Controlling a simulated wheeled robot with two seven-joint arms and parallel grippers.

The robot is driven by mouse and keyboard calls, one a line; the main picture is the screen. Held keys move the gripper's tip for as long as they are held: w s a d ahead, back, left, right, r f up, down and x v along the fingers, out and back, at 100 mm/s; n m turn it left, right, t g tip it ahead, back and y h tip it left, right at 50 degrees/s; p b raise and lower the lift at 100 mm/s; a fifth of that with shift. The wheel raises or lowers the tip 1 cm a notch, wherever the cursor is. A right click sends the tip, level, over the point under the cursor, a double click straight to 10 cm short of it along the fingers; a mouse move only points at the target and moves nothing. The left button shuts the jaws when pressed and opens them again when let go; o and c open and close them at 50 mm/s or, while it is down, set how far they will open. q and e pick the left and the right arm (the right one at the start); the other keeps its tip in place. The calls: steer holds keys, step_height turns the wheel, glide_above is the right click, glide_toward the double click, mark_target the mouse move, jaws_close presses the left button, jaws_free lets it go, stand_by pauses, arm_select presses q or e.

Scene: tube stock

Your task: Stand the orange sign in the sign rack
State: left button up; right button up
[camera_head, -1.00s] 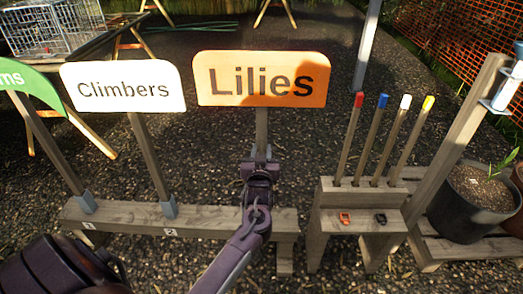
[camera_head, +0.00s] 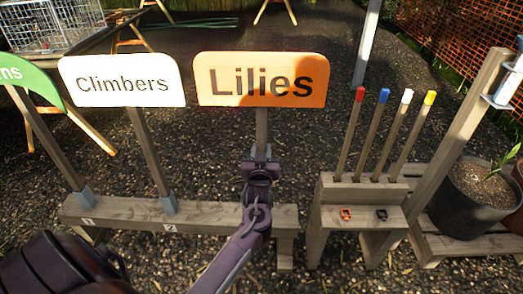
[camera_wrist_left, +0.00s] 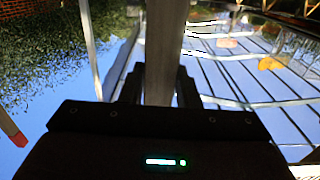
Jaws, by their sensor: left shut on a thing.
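The orange sign (camera_head: 262,79) reads "Lilies" and stands upright on a wooden post. My left gripper (camera_head: 261,160) is shut on its post below the board. In the left wrist view the post (camera_wrist_left: 165,50) runs between the two fingers (camera_wrist_left: 158,88). The sign rack (camera_head: 195,217) is a low wooden beam with numbered places. The white "Climbers" sign (camera_head: 122,81) stands in place 2 and the green sign (camera_head: 22,78) in place 1, both in grey sockets. The lower end of the orange sign's post is hidden behind my gripper and arm, so I cannot tell whether it is in a socket.
Right of the rack, a wooden stand (camera_head: 362,190) holds several colour-tipped stakes, with two small clips on its ledge. A potted plant (camera_head: 470,200) sits on a pallet beyond it. A wire cage (camera_head: 50,25) is at the back left. Gravel behind the rack is clear.

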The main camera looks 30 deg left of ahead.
arm_select(q)
steer(key=shift+r, duration=0.15)
steer(key=o, duration=1.1)
steer(key=shift+o, duration=0.2)
steer(key=shift+f, duration=0.2)
steer(key=p+v, duration=0.1)
steer(key=v, duration=0.7)
steer(key=shift+a+r, duration=0.1)
steer(key=shift+r, duration=0.05)
